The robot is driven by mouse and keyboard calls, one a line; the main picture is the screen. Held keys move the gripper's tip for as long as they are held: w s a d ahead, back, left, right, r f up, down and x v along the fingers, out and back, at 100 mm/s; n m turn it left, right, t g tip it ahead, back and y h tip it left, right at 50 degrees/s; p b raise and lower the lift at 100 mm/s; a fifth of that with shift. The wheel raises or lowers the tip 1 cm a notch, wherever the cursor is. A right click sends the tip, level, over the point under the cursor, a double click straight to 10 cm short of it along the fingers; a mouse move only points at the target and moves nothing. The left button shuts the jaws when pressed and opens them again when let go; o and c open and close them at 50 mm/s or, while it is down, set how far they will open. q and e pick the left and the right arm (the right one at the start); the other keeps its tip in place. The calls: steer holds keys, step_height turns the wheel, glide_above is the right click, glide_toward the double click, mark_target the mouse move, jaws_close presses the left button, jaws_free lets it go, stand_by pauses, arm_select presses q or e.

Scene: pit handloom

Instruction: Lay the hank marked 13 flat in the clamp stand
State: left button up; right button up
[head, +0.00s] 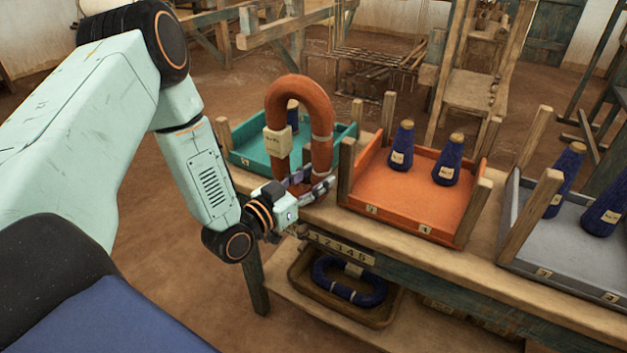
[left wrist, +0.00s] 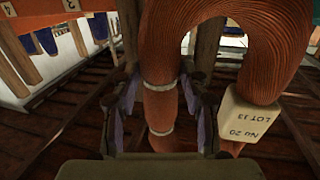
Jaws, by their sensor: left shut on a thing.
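The hank (head: 322,115) is a thick rust-orange loop with pale bands. It hangs upright in the air in front of the teal tray, its rounded end up. Its cream tag (left wrist: 255,117) reads "LOT 13", upside down in the left wrist view. My left gripper (head: 308,188) is shut on one leg of the hank near its lower end; in the left wrist view the fingers lie on both sides of that leg. My right gripper is not in view. I cannot make out a clamp stand in either view.
A wooden bench (head: 395,236) carries a teal tray (head: 247,150), an orange tray (head: 415,195) and a grey tray (head: 590,265), with wooden corner posts and navy cones (head: 401,147). Below, a navy hank (head: 345,285) lies in a shallow wooden tray (head: 372,318). Loom frames stand behind.

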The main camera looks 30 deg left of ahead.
arm_select(q)
steer(key=shift+s+a+f, duration=0.15)
steer(key=shift+a, duration=0.05)
steer(key=o, duration=1.3)
steer(key=shift+d, duration=0.15)
